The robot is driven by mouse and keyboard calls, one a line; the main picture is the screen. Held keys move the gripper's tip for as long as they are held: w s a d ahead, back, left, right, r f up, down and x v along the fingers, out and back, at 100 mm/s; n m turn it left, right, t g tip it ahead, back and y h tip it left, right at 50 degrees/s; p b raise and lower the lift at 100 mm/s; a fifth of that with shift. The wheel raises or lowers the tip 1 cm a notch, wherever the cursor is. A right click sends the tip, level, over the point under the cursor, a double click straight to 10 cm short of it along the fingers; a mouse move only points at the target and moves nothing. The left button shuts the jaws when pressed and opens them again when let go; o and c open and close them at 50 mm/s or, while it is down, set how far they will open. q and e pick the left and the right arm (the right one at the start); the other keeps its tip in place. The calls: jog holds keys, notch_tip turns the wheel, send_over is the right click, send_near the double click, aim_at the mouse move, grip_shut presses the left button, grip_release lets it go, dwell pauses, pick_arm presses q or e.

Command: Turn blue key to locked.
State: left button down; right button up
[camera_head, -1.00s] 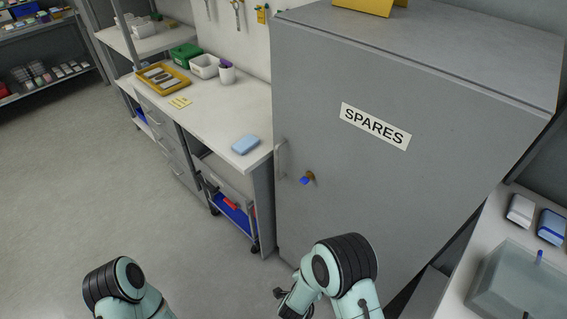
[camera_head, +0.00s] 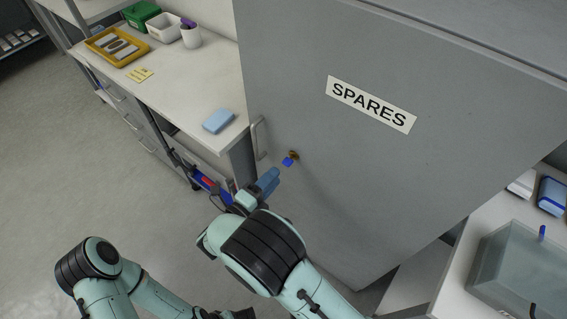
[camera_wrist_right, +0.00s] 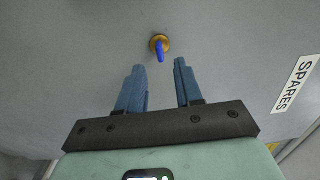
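The blue key (camera_head: 288,161) sits in a brass lock (camera_head: 294,155) on the grey SPARES cabinet door (camera_head: 350,190), right of the door handle (camera_head: 259,137). In the right wrist view the blue key (camera_wrist_right: 160,52) points down and slightly right from the round brass lock. My right gripper (camera_head: 272,178) is just below and left of the key in the head view, apart from it. In the wrist view its two blue fingers (camera_wrist_right: 159,66) are open with an empty gap, and the key lies just beyond the tips. My left gripper is not clearly visible.
A worktop (camera_head: 185,85) with a light blue box (camera_head: 218,120) stands left of the cabinet. At the right, a bench holds a translucent box (camera_head: 510,262). The door around the lock is clear.

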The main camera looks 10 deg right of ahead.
aim_at(285, 165)
jog(key=x, duration=0.6)
jog(key=shift+p, duration=0.3)
grip_shut()
